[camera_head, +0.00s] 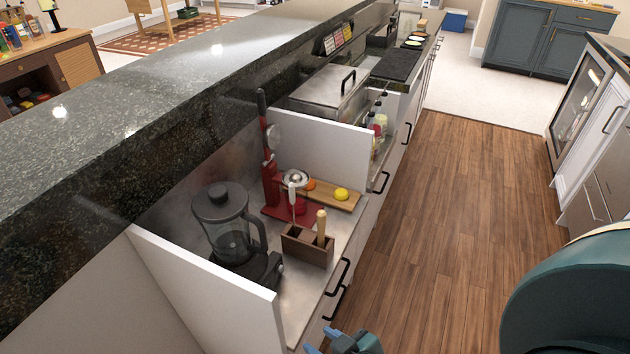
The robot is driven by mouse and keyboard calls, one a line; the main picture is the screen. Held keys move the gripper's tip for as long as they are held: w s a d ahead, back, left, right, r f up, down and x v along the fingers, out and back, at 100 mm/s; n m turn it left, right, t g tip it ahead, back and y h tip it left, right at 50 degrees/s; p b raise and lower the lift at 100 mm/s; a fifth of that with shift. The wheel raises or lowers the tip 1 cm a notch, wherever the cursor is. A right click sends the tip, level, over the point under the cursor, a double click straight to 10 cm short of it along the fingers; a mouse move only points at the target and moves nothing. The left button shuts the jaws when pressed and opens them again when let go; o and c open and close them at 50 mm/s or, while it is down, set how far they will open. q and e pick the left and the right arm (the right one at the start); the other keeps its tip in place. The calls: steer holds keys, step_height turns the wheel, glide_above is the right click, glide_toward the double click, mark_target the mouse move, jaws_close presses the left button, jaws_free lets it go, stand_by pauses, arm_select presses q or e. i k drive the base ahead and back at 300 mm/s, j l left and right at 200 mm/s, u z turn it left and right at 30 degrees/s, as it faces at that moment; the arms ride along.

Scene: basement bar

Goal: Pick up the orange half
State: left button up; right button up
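A small orange piece (310,184), which looks like the orange half, lies at the left end of a wooden board (328,195) in the recessed counter bay. The red citrus press and its metal cup partly hide it. A yellow lemon piece (341,194) lies on the same board to its right. My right gripper (322,342) shows at the bottom edge, partly cut off, with its two blue fingertips apart. It is well below and in front of the bay and holds nothing that I can see. My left gripper is out of view.
A red citrus press (270,180) stands beside the board. A wooden box (307,246) with bar tools and a dark blender (226,230) stand nearer. White panels (215,295) close both ends of the bay. The wooden floor at right is clear.

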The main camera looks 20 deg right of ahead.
mark_target(311, 186)
steer(key=l+u, duration=0.2)
steer(key=l, duration=0.35)
steer(key=k+l+u, duration=0.15)
steer(key=l, duration=0.35)
steer(key=l+u, duration=0.3)
steer(key=l, duration=0.25)
steer(key=i+l+u, duration=0.1)
steer(key=l+u, duration=0.15)
steer(key=l, duration=0.3)
steer(key=l+u, duration=0.3)
steer(key=l, duration=0.75)
steer(key=i+l+z, duration=0.1)
steer(key=l+z, duration=0.25)
steer(key=i+l+z, duration=0.15)
steer(key=z, duration=0.2)
steer(key=i+l+z, duration=0.15)
steer(key=l+z, duration=0.25)
steer(key=i+z, duration=0.1)
steer(key=i, duration=0.25)
